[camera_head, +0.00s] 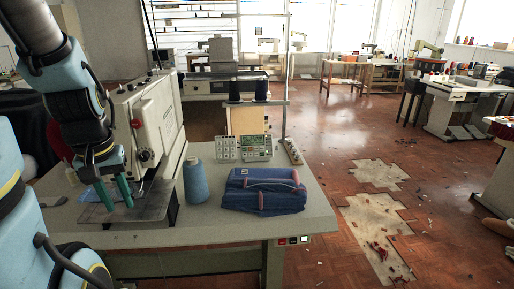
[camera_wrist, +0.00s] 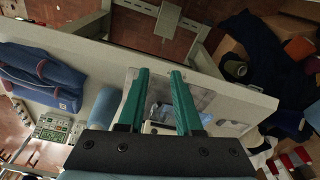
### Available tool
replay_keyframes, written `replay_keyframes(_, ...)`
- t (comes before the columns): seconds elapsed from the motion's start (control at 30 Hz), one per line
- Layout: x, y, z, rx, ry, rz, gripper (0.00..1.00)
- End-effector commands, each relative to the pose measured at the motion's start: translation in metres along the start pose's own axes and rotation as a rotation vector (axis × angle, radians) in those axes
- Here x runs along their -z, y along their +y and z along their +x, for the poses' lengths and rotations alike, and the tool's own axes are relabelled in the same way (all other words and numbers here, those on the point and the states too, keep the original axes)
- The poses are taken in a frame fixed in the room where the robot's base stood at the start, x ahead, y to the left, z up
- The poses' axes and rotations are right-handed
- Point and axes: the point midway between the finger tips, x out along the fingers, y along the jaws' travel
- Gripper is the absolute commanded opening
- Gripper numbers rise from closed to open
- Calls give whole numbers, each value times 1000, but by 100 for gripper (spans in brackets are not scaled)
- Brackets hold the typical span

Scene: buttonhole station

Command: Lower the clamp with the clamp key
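The buttonhole machine (camera_head: 150,120) stands on the left of the table, with a dark work plate (camera_head: 150,207) in front of its head. I cannot make out the clamp or its position. Two small key panels stand behind the blue garment: a pale one (camera_head: 226,149) and a green one (camera_head: 256,148). They also show at the left of the wrist view, where the green panel (camera_wrist: 52,128) is clearest. I cannot tell which key is the clamp key. My gripper (camera_head: 115,202) hangs above the plate, its green fingers (camera_wrist: 160,73) apart with nothing between them.
A blue thread cone (camera_head: 194,182) stands between the plate and the folded blue garment (camera_head: 264,191) on the table (camera_head: 310,217). Red and green switches (camera_head: 293,240) sit on the front edge. A red ball-tipped lever (camera_head: 136,124) sticks out from the machine.

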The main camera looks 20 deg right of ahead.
Motion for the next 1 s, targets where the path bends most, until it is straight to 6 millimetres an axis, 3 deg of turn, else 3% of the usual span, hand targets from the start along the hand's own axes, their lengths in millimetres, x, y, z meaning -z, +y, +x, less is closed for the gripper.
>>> replay_keyframes(0.03,0,0,0,0,0,0,27)
replay_keyframes(0.3,0,0,0,0,0,0,0)
replay_keyframes(1.0,0,0,0,0,0,0,0)
